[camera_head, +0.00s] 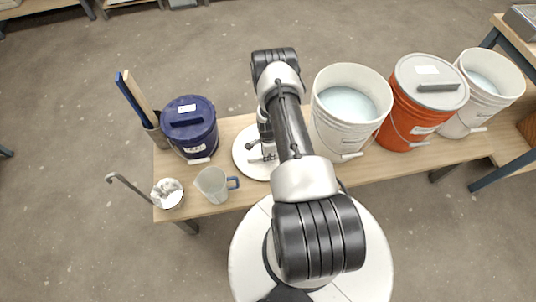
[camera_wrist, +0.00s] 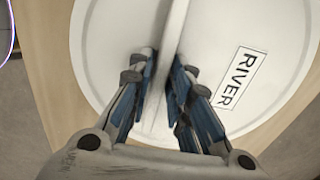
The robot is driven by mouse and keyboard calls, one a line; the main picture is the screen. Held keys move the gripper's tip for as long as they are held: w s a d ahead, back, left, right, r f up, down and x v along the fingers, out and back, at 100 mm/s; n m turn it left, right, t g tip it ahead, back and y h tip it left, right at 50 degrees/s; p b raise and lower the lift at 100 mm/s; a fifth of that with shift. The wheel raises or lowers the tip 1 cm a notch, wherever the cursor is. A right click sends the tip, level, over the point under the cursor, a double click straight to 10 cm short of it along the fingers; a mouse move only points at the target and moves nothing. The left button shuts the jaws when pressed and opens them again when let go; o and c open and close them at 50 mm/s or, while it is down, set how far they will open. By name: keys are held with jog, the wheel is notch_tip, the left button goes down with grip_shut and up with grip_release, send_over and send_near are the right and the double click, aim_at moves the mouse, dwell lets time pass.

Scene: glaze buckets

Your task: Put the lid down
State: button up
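The white round lid (camera_head: 243,163) is over the wooden bench between the dark blue bucket and the open white bucket. It is flat and carries a raised bar handle and a "RIVER" label; it fills much of the wrist view (camera_wrist: 210,100). My gripper (camera_wrist: 165,62) has its fingers on both sides of the bar handle, close against it, and looks shut on it. In the head view my gripper (camera_head: 266,150) is partly hidden by my arm, which also covers the lid's right side. I cannot tell whether the lid touches the bench.
The dark blue lidded bucket (camera_head: 190,128), a jug (camera_head: 214,184), a metal cup with a ladle (camera_head: 168,194) and a holder with sticks (camera_head: 157,135) are left. The open white bucket (camera_head: 333,128), orange bucket (camera_head: 402,120) and another white bucket (camera_head: 484,97) stand right. The bench (camera_head: 230,128) has little free room.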

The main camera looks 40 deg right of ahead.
jog(key=shift+o, duration=0.9)
jog(key=w+a+r+n+p, duration=0.1)
jog(key=w+r+n+p, duration=0.15)
jog(key=r, duration=1.15)
jog(key=w+a+r+n+p, duration=0.2)
jog(key=w+r, duration=0.2)
jog(key=r, duration=1)
jog(key=s+a+r+n+t, duration=0.1)
jog(key=a+r+n, duration=0.25)
jog(key=r, duration=0.65)
jog(key=a+r+n+t, duration=0.1)
jog(key=a+r+n, duration=0.3)
jog(key=r, duration=0.6)
jog(key=s+a+r+n+t, duration=0.1)
jog(key=s+a+r+n, duration=0.2)
jog(key=s+a+r, duration=0.3)
jog(key=s+a+r+n+t, duration=0.1)
jog(key=s+a+r+n, duration=0.25)
jog(key=r, duration=0.35)
jog(key=s+a+r+n, duration=0.1)
jog(key=s+a+n, duration=0.1)
jog(key=s, duration=0.4)
jog(key=s+a+r+n, duration=0.2)
jog(key=s+a+n, duration=0.1)
jog(key=s, duration=0.3)
jog(key=shift+r+n+t, duration=0.25)
jog(key=shift+n+t, duration=0.05)
jog(key=shift+n, duration=0.15)
jog(key=shift+a, duration=0.1)
